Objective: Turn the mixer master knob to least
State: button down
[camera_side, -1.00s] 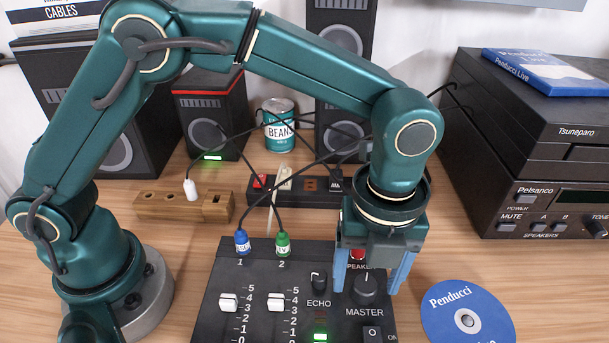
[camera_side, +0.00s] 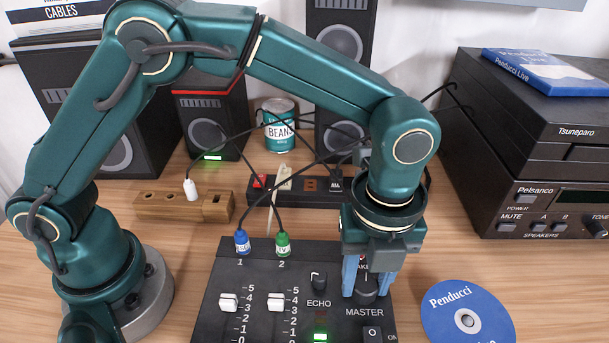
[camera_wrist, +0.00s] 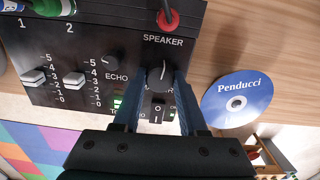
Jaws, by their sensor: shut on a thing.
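The black mixer (camera_side: 270,280) lies on the table in front of my arm. Its round master knob (camera_side: 366,292) is at the right, above the MASTER label; in the wrist view the knob (camera_wrist: 160,75) shows a light pointer line aimed roughly toward the SPEAKER plug. My gripper (camera_side: 367,290) reaches down over it with blue fingers, one on each side of the knob. In the wrist view my gripper (camera_wrist: 158,82) is shut on the knob, which partly shows between the fingertips.
The echo knob (camera_side: 318,280), two slider caps and a power switch (camera_side: 372,333) sit close by on the mixer. A red speaker plug (camera_wrist: 168,20) is just behind the knob. A blue disc (camera_side: 467,318) lies on the table to the right.

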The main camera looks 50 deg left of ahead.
jog(key=n, duration=0.8)
jog(key=shift+n, duration=0.3)
jog(key=n, duration=0.4)
jog(key=shift+n, duration=0.3)
jog(key=n, duration=0.4)
jog(key=shift+r, duration=0.1)
jog(key=n, duration=0.5)
jog(key=shift+n, duration=0.4)
jog(key=n, duration=0.5)
jog(key=shift+n, duration=0.3)
jog(key=shift+w, duration=0.1)
